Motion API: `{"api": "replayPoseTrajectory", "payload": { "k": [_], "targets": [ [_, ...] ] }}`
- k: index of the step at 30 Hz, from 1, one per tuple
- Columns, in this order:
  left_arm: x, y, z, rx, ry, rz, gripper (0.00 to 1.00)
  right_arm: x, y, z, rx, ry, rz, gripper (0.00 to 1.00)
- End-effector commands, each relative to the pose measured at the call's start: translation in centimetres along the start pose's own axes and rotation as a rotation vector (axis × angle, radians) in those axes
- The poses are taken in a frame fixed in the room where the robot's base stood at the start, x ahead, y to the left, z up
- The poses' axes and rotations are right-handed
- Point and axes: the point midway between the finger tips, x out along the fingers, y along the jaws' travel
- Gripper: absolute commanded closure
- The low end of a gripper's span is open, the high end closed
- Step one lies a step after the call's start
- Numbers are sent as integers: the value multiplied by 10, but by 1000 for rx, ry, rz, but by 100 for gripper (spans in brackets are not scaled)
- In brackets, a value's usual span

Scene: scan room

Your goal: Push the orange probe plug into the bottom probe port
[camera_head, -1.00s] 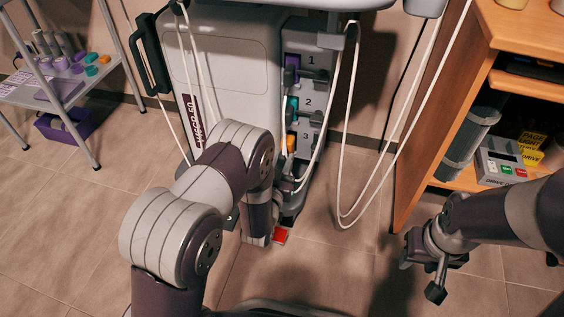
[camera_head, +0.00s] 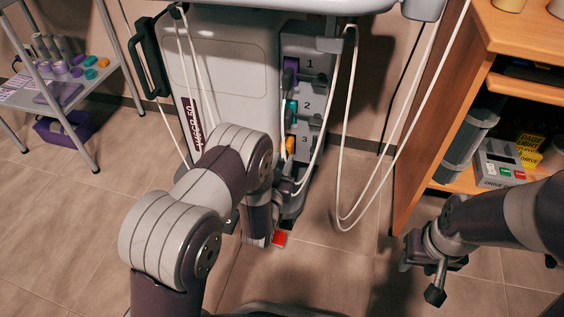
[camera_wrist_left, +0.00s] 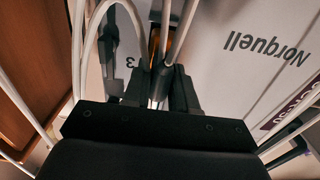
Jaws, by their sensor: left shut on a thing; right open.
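The scanner cart's port panel (camera_head: 308,95) carries numbers 1, 2 and 3 from top to bottom. An orange part (camera_head: 290,145) shows beside number 3, the bottom port; it also shows in the left wrist view (camera_wrist_left: 179,44), just beyond the fingers. I cannot tell how much of it is plug and how much is port. My left gripper (camera_head: 285,182) is low in front of the panel; in the left wrist view its fingers (camera_wrist_left: 160,90) are shut on the plug, which is mostly hidden. Whether it is seated cannot be seen. My right gripper (camera_head: 437,270) is open, away at the right.
White cables (camera_head: 352,130) hang in loops around the panel and my left gripper. A purple part (camera_head: 291,72) and a teal part (camera_head: 291,110) mark the upper ports. A wooden shelf (camera_head: 425,150) stands right, a metal trolley (camera_head: 105,70) left.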

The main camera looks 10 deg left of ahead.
Motion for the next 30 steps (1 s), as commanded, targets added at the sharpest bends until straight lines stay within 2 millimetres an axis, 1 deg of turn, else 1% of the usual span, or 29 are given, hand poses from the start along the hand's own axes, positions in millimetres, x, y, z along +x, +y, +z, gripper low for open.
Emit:
{"api": "replayPoseTrajectory", "payload": {
  "k": [8,30],
  "targets": [
    [1,0,0,0,1,0,100,0,0,0,0,0,0,57],
    [12,0,0,0,1,0,100,2,0,0,0,0,0,57]
  ]
}}
